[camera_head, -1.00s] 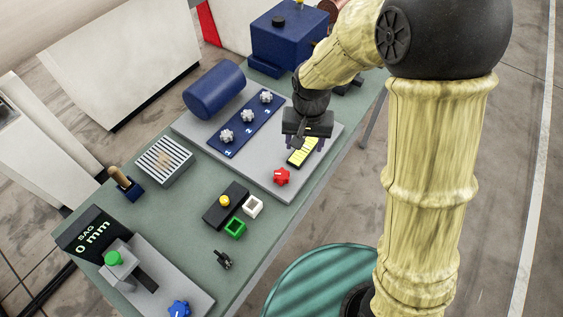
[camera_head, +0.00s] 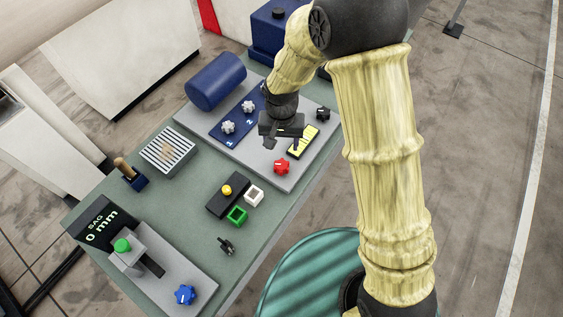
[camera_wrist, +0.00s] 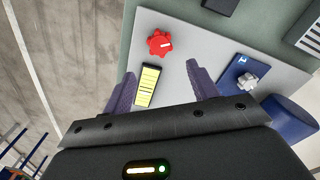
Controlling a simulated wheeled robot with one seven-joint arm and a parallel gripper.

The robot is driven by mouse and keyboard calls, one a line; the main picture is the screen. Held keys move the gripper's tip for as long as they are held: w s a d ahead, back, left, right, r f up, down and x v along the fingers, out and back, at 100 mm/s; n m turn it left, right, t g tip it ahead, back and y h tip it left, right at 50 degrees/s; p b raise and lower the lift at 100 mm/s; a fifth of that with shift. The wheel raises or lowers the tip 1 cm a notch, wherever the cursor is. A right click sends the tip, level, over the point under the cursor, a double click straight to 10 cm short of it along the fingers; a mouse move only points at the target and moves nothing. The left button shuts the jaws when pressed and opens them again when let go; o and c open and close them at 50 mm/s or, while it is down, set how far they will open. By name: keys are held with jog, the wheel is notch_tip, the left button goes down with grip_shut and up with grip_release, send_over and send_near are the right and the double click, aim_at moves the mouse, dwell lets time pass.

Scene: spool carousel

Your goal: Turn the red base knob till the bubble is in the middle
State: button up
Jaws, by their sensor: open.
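The red knob (camera_head: 281,167) sits on the light grey plate near its front corner; its white mark shows in the wrist view (camera_wrist: 159,43). The yellow level vial (camera_head: 303,141) with dark lines lies on the plate beside it, also seen in the wrist view (camera_wrist: 148,86). I cannot make out where its bubble is. My gripper (camera_head: 283,146) is open and empty, above the plate, behind the red knob and left of the vial. In the wrist view my gripper's fingers (camera_wrist: 160,72) are spread, with the knob ahead of them and the vial between them.
A blue panel (camera_head: 221,138) with grey knobs lies left of my gripper, beside a blue cylinder (camera_head: 215,82). A black knob (camera_head: 323,113) stands behind the vial. A black block with a yellow button (camera_head: 226,190) and green and white square frames are in front.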

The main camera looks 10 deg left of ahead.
aim_at(282, 164)
notch_tip(282, 164, down, 13)
jog(key=p, duration=0.3)
jog(key=shift+r, duration=0.2)
jog(key=c, duration=1)
jog(key=shift+n, duration=0.4)
jog(key=shift+f+n+b, duration=0.15)
jog(key=shift+n+b, duration=0.65)
jog(key=shift+b, duration=0.2)
jog(key=n+b, duration=0.1)
jog(key=n, duration=0.1)
jog(key=shift+n+b, duration=0.3)
jog(key=n+b, duration=0.2)
jog(key=n, duration=0.2)
jog(key=shift+n, duration=0.4)
jog(key=shift+r, duration=0.2)
